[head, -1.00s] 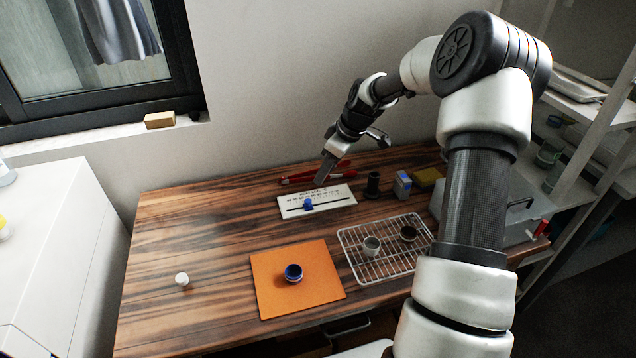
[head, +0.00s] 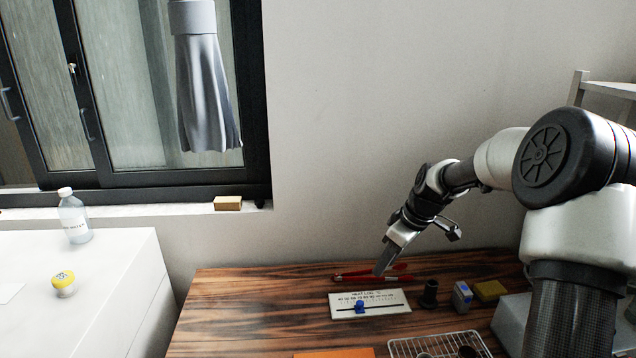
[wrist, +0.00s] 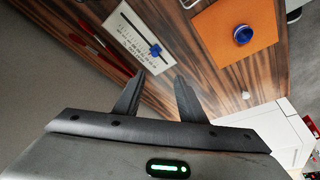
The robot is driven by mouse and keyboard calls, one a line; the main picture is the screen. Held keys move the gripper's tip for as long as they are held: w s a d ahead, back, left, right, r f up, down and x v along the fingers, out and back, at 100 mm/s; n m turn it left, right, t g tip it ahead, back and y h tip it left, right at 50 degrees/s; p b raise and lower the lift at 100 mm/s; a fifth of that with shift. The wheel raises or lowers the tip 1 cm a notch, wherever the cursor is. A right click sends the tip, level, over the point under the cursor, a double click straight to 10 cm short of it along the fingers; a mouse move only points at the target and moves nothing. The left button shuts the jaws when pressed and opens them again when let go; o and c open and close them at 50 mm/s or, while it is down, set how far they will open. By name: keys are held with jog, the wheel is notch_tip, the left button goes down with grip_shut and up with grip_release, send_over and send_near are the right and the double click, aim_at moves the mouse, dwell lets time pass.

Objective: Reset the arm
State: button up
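My gripper (head: 383,265) hangs at the end of my bent arm, above the back part of the wooden table, pointing down. In the wrist view, the two fingers of my gripper (wrist: 157,88) are apart with nothing between them. A white heat log board (head: 385,309) with a blue slider (head: 359,307) lies on the table below and in front of my gripper. It also shows in the wrist view (wrist: 128,38), beyond the fingers.
The wooden table (head: 240,310) is clear at left. A blue-rimmed cup (wrist: 243,34) stands on the mat.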

jog(key=s+a+r+m+h+p, duration=0.1)
jog(key=s+a+r+m+p, duration=0.15)
jog(key=s+a+r, duration=0.55)
jog(key=s+a+r+m+h+p, duration=0.1)
jog(key=s+r+m+h+p, duration=0.15)
jog(key=s+r, duration=0.7)
jog(key=s+r+m+t+p, duration=0.1)
jog(key=s+r+p, duration=0.1)
jog(key=s+r, duration=0.2)
jog(key=s+r+m+t+p, duration=0.1)
jog(key=s+r, duration=0.4)
jog(key=s, duration=0.6)
jog(key=shift+m+t+y+p, duration=0.3)
jog(key=shift+m+y+p, duration=0.05)
jog(key=shift+m+p, duration=0.5)
